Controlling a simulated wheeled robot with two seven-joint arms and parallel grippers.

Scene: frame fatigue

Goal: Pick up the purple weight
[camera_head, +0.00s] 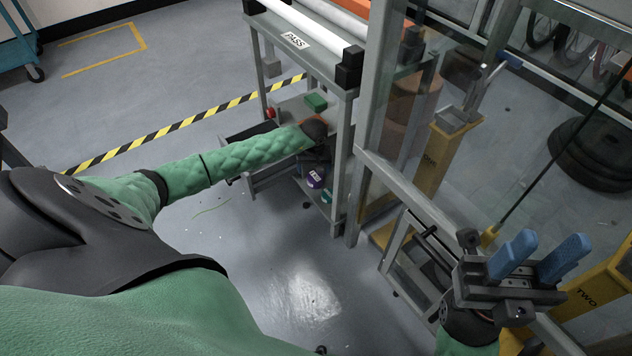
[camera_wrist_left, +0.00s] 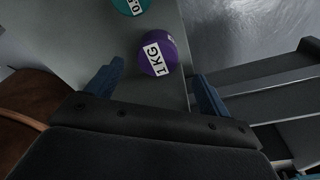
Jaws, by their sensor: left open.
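The purple weight (camera_wrist_left: 160,53) is round, with a white 1KG label, and lies on a grey shelf (camera_wrist_left: 215,20) in the left wrist view. It also shows in the head view as a small purple shape (camera_head: 316,180) on the lower shelf of the grey frame. My left gripper (camera_wrist_left: 155,88) is open, with one blue finger on each side below the weight in the wrist view. The weight is ahead of the fingers and not held. In the head view the left fingers are mostly hidden by the arm's end. My right gripper (camera_head: 540,252) is open and empty at the right.
A teal weight (camera_wrist_left: 131,5) lies close beyond the purple one. A green block (camera_head: 316,102) and a red object (camera_head: 270,113) are on the shelf. An open drawer (camera_head: 270,178) juts out left of the weight. Frame posts stand close to the right.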

